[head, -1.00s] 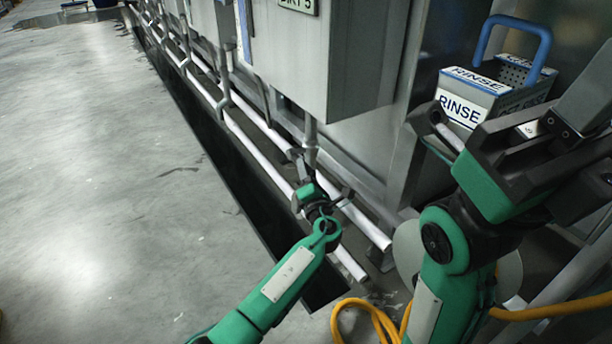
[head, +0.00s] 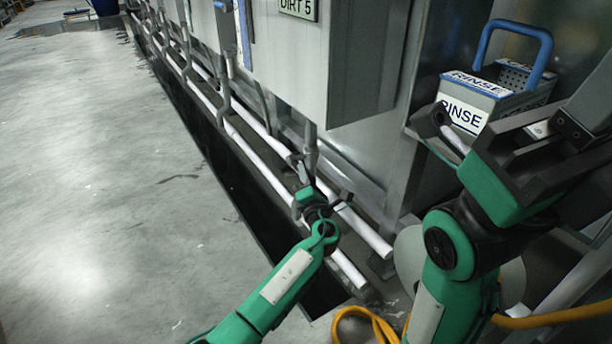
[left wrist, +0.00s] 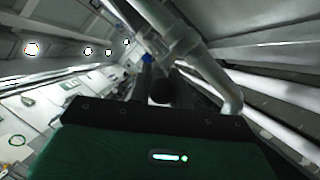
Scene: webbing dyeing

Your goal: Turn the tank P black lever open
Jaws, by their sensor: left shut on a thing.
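My left gripper (head: 322,188) is low beside the drain pipework under the steel tank (head: 348,65). It is shut on a small dark part at a vertical pipe, which I take to be the black lever; the fingers mostly hide it. In the left wrist view, a round black end (left wrist: 161,88) shows between the dark fingers, close to a grey pipe (left wrist: 190,50). The lever's angle cannot be read. No tank P label is visible. My right gripper (head: 480,125) is raised at the right, in front of the rinse bucket; its jaw state is unclear.
A bucket marked RINSE (head: 490,92) with a blue handle stands at the right. White pipes (head: 262,165) run along the tanks beside a dark floor channel (head: 240,185). A yellow hose (head: 372,320) lies near my arms. The floor (head: 90,190) at left is mostly clear.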

